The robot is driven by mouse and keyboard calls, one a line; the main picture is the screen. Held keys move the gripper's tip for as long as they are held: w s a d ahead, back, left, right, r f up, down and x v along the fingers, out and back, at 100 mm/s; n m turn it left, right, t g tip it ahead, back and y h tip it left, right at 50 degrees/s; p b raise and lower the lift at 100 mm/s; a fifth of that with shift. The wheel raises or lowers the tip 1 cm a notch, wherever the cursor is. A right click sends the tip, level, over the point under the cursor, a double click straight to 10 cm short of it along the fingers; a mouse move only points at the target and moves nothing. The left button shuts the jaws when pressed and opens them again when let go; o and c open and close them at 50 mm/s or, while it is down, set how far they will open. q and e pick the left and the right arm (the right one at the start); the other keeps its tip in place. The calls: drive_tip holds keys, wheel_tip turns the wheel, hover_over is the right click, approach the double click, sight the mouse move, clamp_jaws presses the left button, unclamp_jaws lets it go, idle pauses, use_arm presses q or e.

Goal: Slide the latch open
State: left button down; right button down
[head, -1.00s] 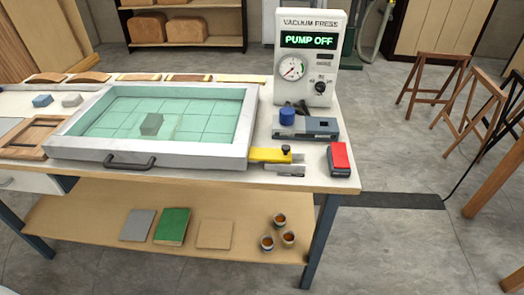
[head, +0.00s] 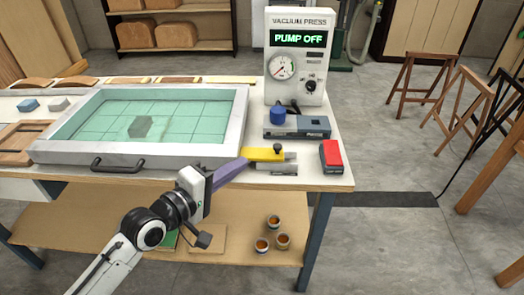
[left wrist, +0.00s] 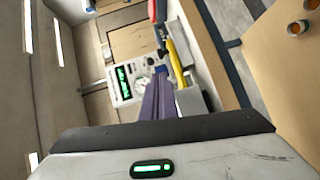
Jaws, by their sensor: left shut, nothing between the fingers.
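The yellow latch (head: 263,154) with a black knob (head: 277,148) lies at the right front corner of the grey press frame (head: 130,156), by a grey metal bracket (head: 277,168). My left gripper (head: 240,164) has its purple fingers shut and empty. Their tips are at the left end of the latch; I cannot tell whether they touch it. My right gripper is out of view.
The vacuum press unit (head: 297,60) reads PUMP OFF behind the latch. A blue-grey device (head: 296,130) with a blue knob and a red-topped block (head: 331,156) stand close by. A black handle (head: 123,166) sticks out at the frame's front.

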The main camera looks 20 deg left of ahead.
sight(262, 154)
use_arm(q)
drive_tip(key=shift+w, duration=0.1)
drive_tip(key=x, duration=1)
